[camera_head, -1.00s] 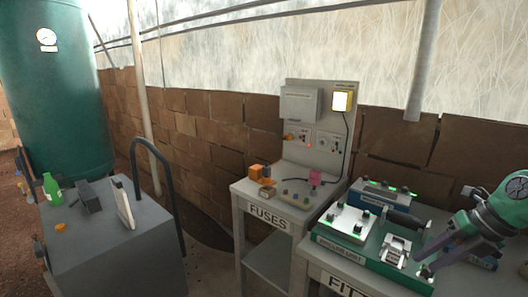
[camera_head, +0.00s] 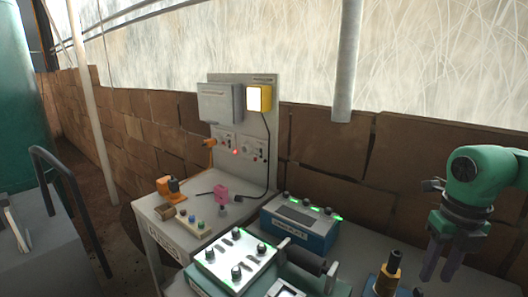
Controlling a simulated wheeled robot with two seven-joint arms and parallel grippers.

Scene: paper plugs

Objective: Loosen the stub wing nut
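My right gripper (camera_head: 440,268) hangs at the right, fingers pointing down, with a gap between them and nothing seen in it. To its left stands a brass fitting with a dark top (camera_head: 388,273) on a blue base, partly cut off by the lower edge. I cannot make out a wing nut on it for sure. The white panel unit (camera_head: 235,259) at the lower middle carries several dark knobs and green lights. My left gripper is not in view.
A blue box with knobs (camera_head: 300,224) and a dark cylinder (camera_head: 306,258) stand left of the fitting. The fuses bench (camera_head: 150,222) holds an orange block (camera_head: 171,186) and a pink block (camera_head: 221,193). A grey cabinet (camera_head: 60,250) is at the far left.

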